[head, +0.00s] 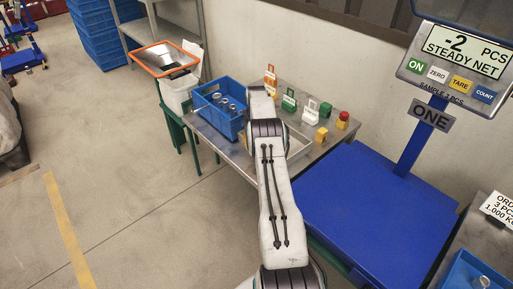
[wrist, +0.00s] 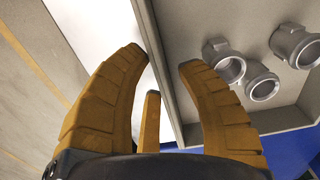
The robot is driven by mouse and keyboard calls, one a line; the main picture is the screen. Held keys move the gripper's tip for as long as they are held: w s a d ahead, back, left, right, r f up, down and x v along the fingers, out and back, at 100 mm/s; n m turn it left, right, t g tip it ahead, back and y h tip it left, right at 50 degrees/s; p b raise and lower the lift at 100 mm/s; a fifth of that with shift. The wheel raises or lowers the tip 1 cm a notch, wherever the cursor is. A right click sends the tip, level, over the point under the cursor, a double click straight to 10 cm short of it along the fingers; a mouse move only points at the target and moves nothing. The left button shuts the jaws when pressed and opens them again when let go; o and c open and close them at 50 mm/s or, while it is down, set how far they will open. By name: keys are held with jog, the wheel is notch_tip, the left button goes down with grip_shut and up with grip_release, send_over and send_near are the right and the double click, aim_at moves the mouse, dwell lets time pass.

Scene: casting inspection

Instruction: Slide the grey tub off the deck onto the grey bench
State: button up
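The grey tub (wrist: 168,75) shows in the wrist view, with three grey metal castings (wrist: 262,80) inside on its floor. In the head view a pale tub rim (head: 301,151) shows beside my arm, on the grey bench (head: 325,122) close to the blue deck (head: 375,205); the arm hides the rest. Whether any of the tub overlaps the deck cannot be told. My gripper (wrist: 162,58) is open across the tub's left wall, one finger inside and the others outside, with gaps visible. It is hidden behind the arm in the head view.
A blue crate (head: 208,117) with castings stands on the bench's left end. A scale display (head: 462,55) reads -2 PCS on a post (head: 420,135) behind the deck. The visible deck is bare.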

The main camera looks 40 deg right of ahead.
jog(key=shift+r, duration=0.1)
notch_tip(320, 180, up, 12)
jog(key=shift+f, duration=0.2)
dwell(0.4)
jog(key=shift+r, duration=0.15)
